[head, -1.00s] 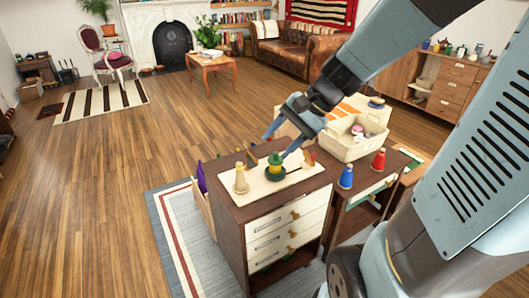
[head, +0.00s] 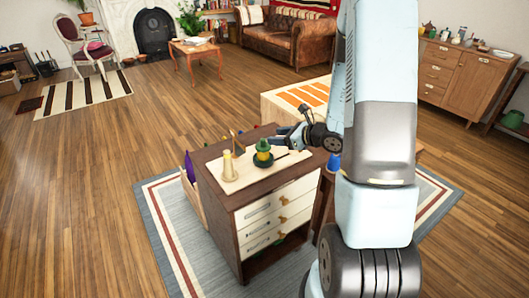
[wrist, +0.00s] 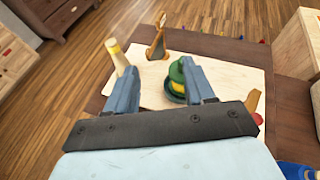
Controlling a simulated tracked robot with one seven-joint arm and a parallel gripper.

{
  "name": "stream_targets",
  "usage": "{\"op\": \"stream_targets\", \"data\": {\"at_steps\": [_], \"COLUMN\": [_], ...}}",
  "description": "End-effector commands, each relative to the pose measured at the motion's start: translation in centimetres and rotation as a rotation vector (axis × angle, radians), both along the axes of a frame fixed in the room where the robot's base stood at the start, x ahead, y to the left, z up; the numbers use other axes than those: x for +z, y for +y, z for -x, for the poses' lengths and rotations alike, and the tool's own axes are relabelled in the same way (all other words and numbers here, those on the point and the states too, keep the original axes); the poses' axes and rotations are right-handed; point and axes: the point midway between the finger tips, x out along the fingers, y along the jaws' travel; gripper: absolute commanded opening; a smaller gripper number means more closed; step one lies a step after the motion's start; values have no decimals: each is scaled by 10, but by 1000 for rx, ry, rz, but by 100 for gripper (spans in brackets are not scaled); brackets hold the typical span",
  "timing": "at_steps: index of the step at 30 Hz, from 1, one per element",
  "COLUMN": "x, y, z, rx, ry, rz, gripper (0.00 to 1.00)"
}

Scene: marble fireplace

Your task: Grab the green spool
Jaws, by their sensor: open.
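The green spool (head: 263,153), wound with green and a yellow band, stands upright on a pale board (head: 238,181) on top of the dark wooden drawer cabinet (head: 226,200). It also shows in the wrist view (wrist: 176,76), partly hidden by the right finger. My gripper (head: 282,140) is open and comes in low from the right, beside the spool. In the wrist view my gripper (wrist: 160,70) has the spool between its finger lines, close to the right finger. I cannot tell whether they touch.
A cream spool (head: 228,166) stands left of the green one; in the wrist view it is just outside the left finger. A small wooden stand (wrist: 157,43) is behind. A blue spool (head: 333,163) is at the right, partly behind my arm. Open floor lies left.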

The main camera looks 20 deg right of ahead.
Motion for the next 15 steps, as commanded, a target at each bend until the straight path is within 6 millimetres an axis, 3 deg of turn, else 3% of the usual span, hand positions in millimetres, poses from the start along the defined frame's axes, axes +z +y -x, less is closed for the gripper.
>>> {"op": "stream_targets", "data": {"at_steps": [3, 7, 15], "x": [-21, -33, -48], "y": [-18, -28, -14], "z": [-5, -8, -34], "rx": [-97, -151, -162], "ry": [35, 53, 57], "rz": [-34, -50, -55], "gripper": [53, 53, 53]}}
